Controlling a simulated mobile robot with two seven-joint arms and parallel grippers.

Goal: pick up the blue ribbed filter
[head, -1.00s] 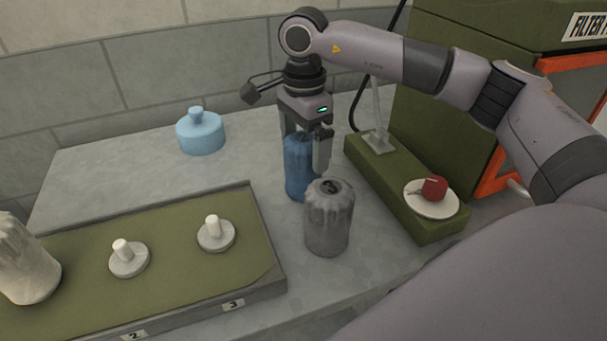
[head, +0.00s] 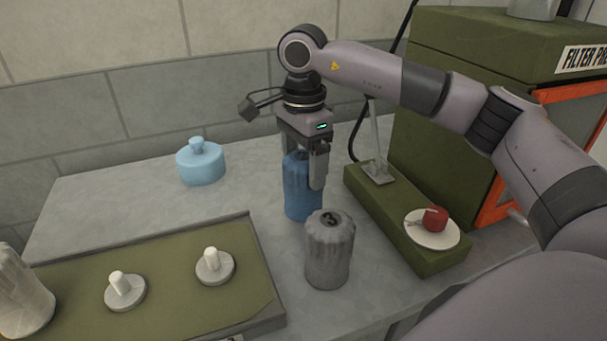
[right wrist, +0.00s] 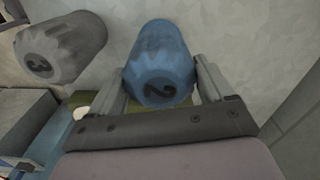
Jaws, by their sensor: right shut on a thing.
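The blue ribbed filter (head: 302,200) is upright over the bench, left of the green stand. My right gripper (head: 302,172) is shut on its upper part from above. In the right wrist view the blue filter (right wrist: 159,65) sits between the two fingers (right wrist: 162,88), with a dark 2 on its top. I cannot tell if its base touches the bench. My left gripper is not in view.
A grey ribbed filter (head: 329,255), marked 3, stands close in front. A green tray (head: 180,285) with white pegs lies at left, with a pale filter (head: 18,295) at its edge. A light blue jar (head: 201,165) is behind. A green stand (head: 400,225) with a plate is at right.

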